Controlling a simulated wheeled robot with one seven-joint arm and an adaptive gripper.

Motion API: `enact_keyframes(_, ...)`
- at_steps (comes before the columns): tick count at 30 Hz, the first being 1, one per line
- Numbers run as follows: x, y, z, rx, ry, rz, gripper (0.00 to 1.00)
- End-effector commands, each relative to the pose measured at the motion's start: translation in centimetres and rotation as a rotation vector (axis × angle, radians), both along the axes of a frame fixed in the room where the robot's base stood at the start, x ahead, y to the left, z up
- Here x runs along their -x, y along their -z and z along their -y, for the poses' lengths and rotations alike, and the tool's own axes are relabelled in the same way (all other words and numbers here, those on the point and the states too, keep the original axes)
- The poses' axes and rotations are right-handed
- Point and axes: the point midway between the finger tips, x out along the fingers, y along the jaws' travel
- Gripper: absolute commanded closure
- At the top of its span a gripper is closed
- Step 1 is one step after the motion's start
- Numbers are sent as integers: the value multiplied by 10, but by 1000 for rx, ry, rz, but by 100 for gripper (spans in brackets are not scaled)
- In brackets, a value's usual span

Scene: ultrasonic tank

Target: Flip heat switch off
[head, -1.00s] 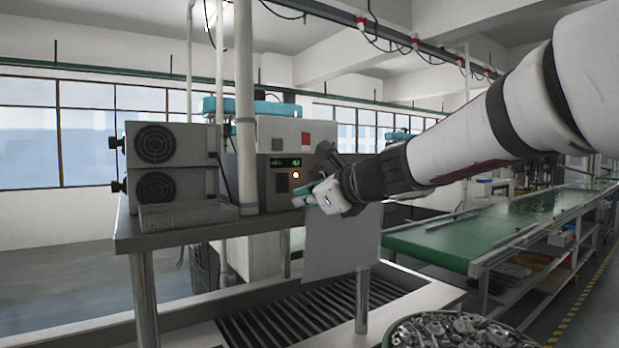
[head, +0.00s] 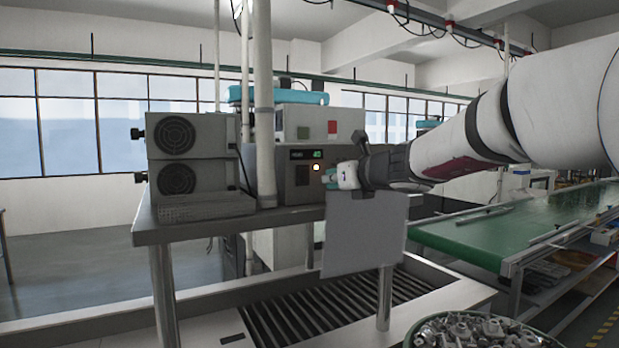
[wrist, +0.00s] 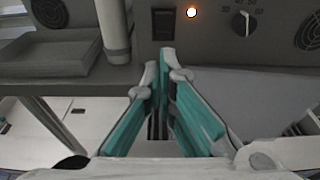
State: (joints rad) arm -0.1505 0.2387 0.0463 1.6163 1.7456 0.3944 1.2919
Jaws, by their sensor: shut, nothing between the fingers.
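A dark rocker switch (wrist: 163,24) sits on the grey control box's front panel, left of a lit orange lamp (wrist: 191,12). In the head view the control box (head: 288,190) also shows its lit lamp (head: 317,167) and a small green display (head: 317,154). My gripper (wrist: 163,64) is shut and empty, its teal-padded fingers pointing at the panel just below the switch. In the head view my gripper (head: 327,180) is in front of the panel's right side. I cannot tell whether its tips touch the panel. The switch's position is too small to read.
A round dial (wrist: 242,23) sits right of the lamp. A vertical pipe (wrist: 114,28) stands left of the switch. Two stacked grey units with fans (head: 190,160) stand on the metal table (head: 230,226). A green conveyor (head: 500,225) runs at right; a bin of metal parts (head: 470,332) is in front.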

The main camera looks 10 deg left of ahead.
Motion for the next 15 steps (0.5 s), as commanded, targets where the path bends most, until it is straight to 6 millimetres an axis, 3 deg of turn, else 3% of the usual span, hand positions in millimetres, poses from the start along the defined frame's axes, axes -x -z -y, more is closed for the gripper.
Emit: enact_keyframes(15, -67, 12, -47, 2, -2, 2, 100)
